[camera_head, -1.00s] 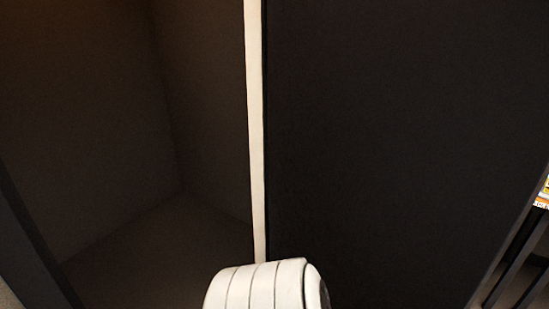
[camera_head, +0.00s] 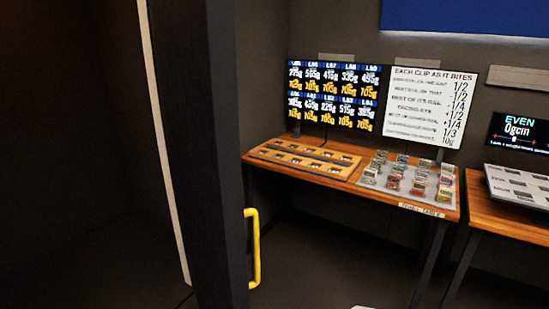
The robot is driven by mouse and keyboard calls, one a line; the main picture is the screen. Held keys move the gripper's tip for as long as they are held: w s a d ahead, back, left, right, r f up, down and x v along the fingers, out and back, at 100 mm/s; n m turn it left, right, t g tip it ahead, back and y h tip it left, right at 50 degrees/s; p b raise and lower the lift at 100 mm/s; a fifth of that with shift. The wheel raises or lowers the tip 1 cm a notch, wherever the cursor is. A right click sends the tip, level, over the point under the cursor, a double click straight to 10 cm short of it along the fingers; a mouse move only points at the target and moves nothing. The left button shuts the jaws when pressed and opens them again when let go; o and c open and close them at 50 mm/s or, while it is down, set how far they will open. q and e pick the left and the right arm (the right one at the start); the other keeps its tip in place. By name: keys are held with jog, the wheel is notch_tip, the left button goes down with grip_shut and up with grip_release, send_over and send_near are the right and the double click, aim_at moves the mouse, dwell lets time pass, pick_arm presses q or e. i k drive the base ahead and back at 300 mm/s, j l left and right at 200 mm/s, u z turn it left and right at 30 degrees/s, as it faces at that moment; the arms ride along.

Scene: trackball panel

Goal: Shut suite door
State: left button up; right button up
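A dark upright panel (camera_head: 212,150), which looks like the suite door, stands left of the middle and is seen nearly edge-on. A yellow bar handle (camera_head: 254,250) sticks out from its right side, low in the view. A pale vertical strip (camera_head: 163,150) runs along the left of the panel, with a dark space beyond it. Whether the panel touches its frame cannot be told. Neither gripper is in view, and nothing is seen touching the handle.
Right of the panel, a wooden table (camera_head: 405,198) carries a slotted wooden board (camera_head: 305,160) and a grey tray (camera_head: 428,190) of small clips. Screens (camera_head: 335,95) stand behind. A second table (camera_head: 500,218) is at the far right. Dark floor (camera_head: 340,265) lies in front.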

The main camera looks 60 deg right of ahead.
aim_at(194, 41)
jog(key=l+z, duration=0.25)
jog(key=l, duration=0.7)
jog(key=l+z, duration=0.3)
jog(key=l, duration=0.6)
